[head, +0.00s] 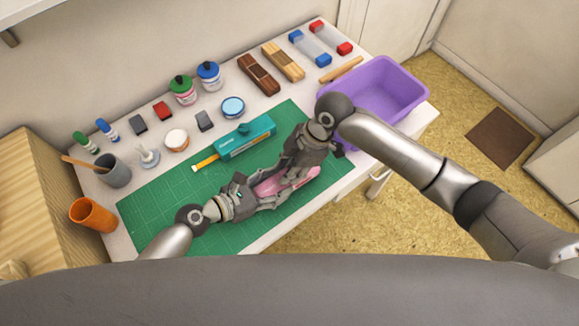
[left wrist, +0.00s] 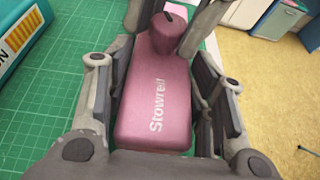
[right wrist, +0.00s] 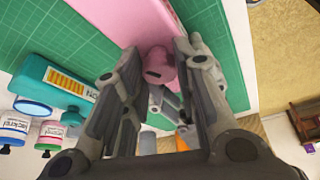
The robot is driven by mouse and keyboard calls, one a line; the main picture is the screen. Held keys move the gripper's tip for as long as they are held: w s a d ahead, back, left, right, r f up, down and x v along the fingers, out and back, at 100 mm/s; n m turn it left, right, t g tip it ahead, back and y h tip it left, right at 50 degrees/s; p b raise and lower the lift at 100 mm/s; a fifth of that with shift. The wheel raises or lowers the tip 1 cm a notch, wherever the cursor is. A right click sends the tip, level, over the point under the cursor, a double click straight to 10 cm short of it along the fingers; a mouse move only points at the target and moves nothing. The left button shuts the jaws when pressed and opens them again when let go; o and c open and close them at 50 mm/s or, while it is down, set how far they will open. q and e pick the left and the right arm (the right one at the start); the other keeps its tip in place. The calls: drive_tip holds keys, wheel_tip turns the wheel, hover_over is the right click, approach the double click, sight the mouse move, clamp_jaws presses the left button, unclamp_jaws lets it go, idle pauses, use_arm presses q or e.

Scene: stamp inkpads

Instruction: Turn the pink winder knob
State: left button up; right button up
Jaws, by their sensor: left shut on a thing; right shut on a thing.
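The pink winder (head: 270,187) lies over the green mat near its front edge, partly hidden by both grippers. Its long body, lettered in white, fills the middle of the left wrist view (left wrist: 155,110). My left gripper (head: 252,194) is shut on this body, one finger along each side. The pink knob (right wrist: 160,65) stands up from the body's other end and also shows in the left wrist view (left wrist: 174,36). My right gripper (head: 293,164) is shut on the knob, with a finger on either side; in the head view it hides the knob.
A teal tape dispenser-like box (head: 245,138) with a yellow end lies just behind the winder on the green cutting mat (head: 150,210). A purple tub (head: 400,95) stands at the right. Bottles, inkpads, wooden blocks and cups line the back and left.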

drive_tip(key=o, duration=1)
drive_tip(key=shift+o, duration=0.2)
